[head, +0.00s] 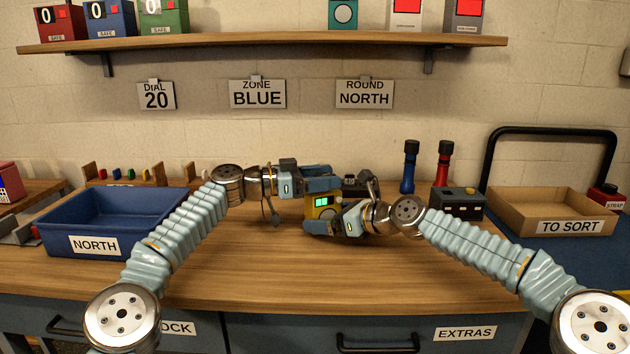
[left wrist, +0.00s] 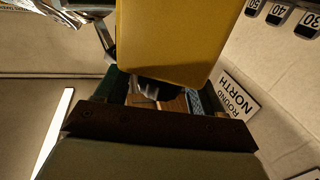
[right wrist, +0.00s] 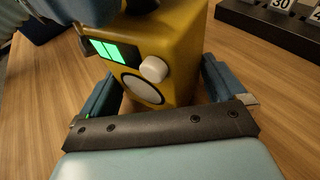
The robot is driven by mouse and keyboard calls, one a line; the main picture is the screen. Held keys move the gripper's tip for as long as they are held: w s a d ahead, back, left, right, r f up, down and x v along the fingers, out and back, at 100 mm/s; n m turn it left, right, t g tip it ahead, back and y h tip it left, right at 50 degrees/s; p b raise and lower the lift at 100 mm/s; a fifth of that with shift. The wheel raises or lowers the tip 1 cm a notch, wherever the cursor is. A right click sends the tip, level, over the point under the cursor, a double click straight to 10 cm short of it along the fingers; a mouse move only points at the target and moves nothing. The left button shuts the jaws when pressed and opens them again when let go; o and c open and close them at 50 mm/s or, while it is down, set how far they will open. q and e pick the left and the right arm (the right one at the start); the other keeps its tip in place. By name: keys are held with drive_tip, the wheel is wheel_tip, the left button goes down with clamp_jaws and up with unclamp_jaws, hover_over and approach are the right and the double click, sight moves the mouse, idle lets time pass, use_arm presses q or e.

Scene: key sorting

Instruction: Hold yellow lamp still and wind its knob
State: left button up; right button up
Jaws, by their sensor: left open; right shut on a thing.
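The yellow lamp (head: 322,207) stands on the table at the middle, partly hidden by my grippers. The right wrist view shows its yellow body (right wrist: 185,60), green lit display (right wrist: 103,49), white knob (right wrist: 153,69) and round pale lens (right wrist: 142,90). My right gripper (head: 322,227) is shut on the lamp's lower body, one finger on each side. My left gripper (head: 335,181) is open at the lamp's top. In the left wrist view the yellow body (left wrist: 170,40) fills the space ahead of the left fingers; whether they touch it I cannot tell.
A blue NORTH bin (head: 60,228) stands at left, a TO SORT tray (head: 510,222) at right. A dark box (head: 457,207), a blue flashlight (head: 409,168) and a red flashlight (head: 443,165) stand behind and right of the lamp. The table front (head: 300,280) is clear.

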use_arm(q)
drive_tip(key=n+t+y, duration=0.2)
drive_tip(key=n+t, duration=0.1)
drive_tip(key=t, duration=0.1)
drive_tip(key=n+t+y, duration=0.2)
drive_tip(key=t, duration=0.2)
drive_tip(key=shift+s+d+n, duration=0.1)
drive_tip(key=shift+s+n, duration=0.05)
drive_tip(key=shift+n, duration=0.25)
drive_tip(key=v, duration=1.2)
drive_tip(key=shift+r+y, duration=0.2)
drive_tip(key=shift+y, duration=0.1)
